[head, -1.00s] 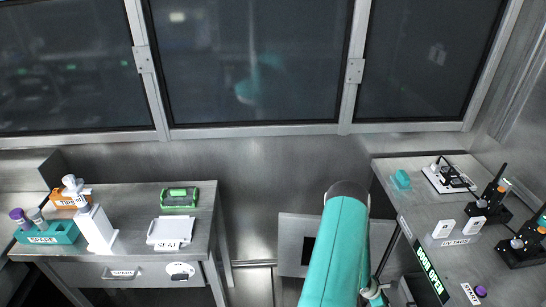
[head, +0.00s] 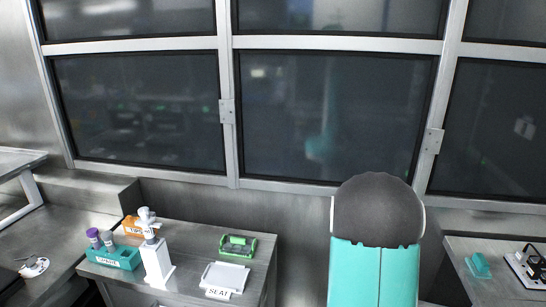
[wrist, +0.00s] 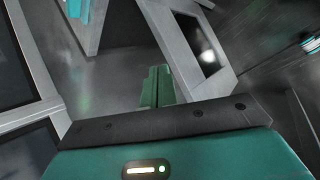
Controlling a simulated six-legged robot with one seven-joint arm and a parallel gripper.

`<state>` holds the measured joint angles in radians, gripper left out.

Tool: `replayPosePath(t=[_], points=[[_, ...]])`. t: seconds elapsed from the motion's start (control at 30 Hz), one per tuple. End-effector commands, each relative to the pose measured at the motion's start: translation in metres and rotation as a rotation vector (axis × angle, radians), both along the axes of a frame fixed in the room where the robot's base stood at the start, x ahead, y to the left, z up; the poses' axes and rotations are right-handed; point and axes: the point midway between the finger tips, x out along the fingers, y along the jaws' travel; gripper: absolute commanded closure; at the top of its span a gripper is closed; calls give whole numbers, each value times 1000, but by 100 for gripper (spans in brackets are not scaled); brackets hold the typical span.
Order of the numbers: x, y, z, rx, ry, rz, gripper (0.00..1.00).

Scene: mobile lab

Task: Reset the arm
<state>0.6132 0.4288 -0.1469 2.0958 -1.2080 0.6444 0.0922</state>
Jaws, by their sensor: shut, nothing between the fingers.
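My arm rises upright at the lower right of the head view, a teal link with a dark rounded end, in front of the windows. The gripper itself is not visible in the head view. In the wrist view my gripper (wrist: 157,88) shows as two green fingers side by side, shut with nothing between them. It hangs in free space over the metal floor and touches nothing that I can see.
A metal bench at left in the head view holds a teal tube rack (head: 112,257), an orange box (head: 132,226), a white dispenser (head: 156,258), a green tray (head: 237,246) and a white SEAT plate (head: 225,277). Another bench (head: 483,292) stands at right. Windows (head: 330,115) line the back wall.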

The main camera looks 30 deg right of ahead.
Motion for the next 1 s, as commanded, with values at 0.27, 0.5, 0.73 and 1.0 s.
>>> replayPosePath(t=[0.27, 0.5, 0.73, 1.0], points=[[39, 109, 89, 61, -255, -58, 100], [44, 212, 143, 193, -451, -77, 100], [27, 311, 182, 378, -609, -66, 100], [-12, 412, 210, 631, -730, -22, 100]])
